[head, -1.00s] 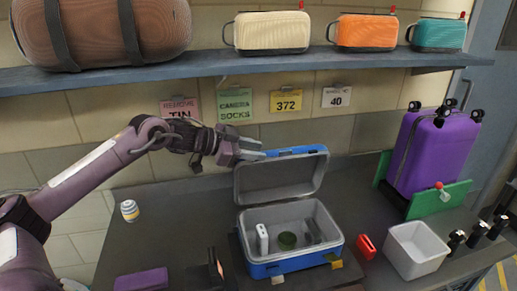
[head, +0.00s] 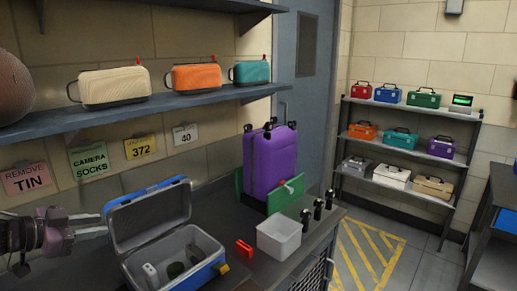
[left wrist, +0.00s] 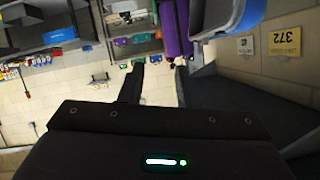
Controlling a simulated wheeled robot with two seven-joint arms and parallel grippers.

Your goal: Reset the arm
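My left gripper (head: 92,228) is at the lower left of the head view, just left of the raised lid of the blue case (head: 206,274). I cannot tell from this view whether it touches the lid. In the left wrist view its two fingers (left wrist: 156,84) stand apart with nothing between them. The case is open on the counter and holds a white item (head: 151,275), a dark green round item (head: 175,269) and a dark item. My right gripper is not in view.
A purple suitcase (head: 272,165), green panels, a white bin (head: 279,238), a red item (head: 244,249) and several black bottles stand right of the case. A shelf (head: 150,108) with toolbox-like cases hangs above. Signs hang below it. A rack (head: 408,147) stands farther right.

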